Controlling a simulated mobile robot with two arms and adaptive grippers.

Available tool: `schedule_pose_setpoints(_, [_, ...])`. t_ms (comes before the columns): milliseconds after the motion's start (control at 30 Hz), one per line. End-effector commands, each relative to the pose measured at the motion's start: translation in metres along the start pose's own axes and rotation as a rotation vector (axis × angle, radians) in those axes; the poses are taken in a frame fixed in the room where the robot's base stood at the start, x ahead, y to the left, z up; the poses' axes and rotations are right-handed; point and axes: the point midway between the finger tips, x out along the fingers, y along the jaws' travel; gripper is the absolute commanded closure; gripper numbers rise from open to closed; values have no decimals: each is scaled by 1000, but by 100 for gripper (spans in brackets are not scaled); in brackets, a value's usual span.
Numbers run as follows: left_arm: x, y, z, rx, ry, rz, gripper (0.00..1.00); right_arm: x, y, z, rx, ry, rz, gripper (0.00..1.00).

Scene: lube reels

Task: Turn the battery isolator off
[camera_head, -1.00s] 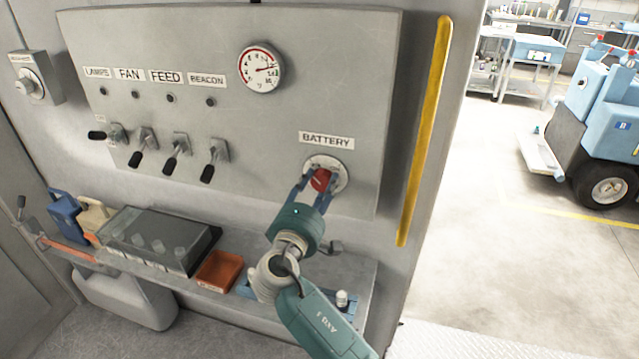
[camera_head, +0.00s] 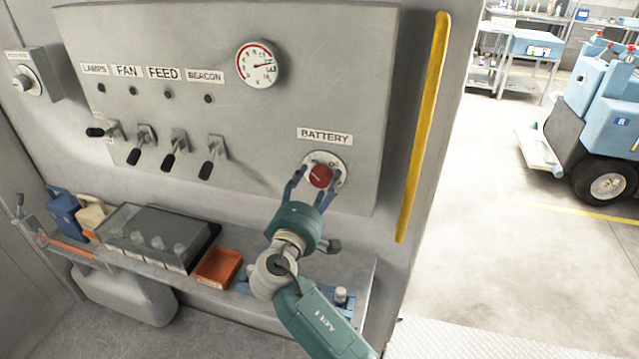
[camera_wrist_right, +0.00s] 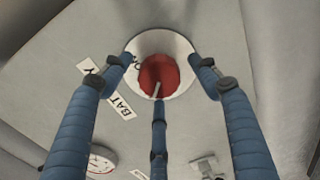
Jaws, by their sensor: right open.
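The battery isolator is a red round knob (camera_head: 320,176) on a pale round plate, under the BATTERY label (camera_head: 325,136) on the grey panel. It also shows in the right wrist view as a red knob (camera_wrist_right: 158,75) with a pale line on it. My right gripper (camera_head: 313,184) is open in front of the knob, its blue fingers spread to either side of it. In the right wrist view the fingers stand apart from the knob, with gaps on both sides. My left gripper is not in view.
Several toggle switches (camera_head: 178,152) and a gauge (camera_head: 259,64) are on the panel to the left. Below is a shelf with a clear-lidded box (camera_head: 150,240) and an orange tray (camera_head: 217,268). A yellow handrail (camera_head: 424,130) runs along the right edge.

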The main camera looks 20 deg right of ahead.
Motion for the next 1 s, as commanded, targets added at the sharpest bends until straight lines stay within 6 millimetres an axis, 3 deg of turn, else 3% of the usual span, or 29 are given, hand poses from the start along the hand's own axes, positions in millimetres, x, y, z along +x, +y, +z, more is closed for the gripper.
schedule_pose_setpoints(500, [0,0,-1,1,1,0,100,-98,-2,1,-1,-1,-4,39])
schedule_pose_setpoints(700, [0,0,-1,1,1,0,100,-114,-2,1,-1,-1,-3,39])
schedule_pose_setpoints(1000, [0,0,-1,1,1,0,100,-115,-1,1,-1,-2,-3,39])
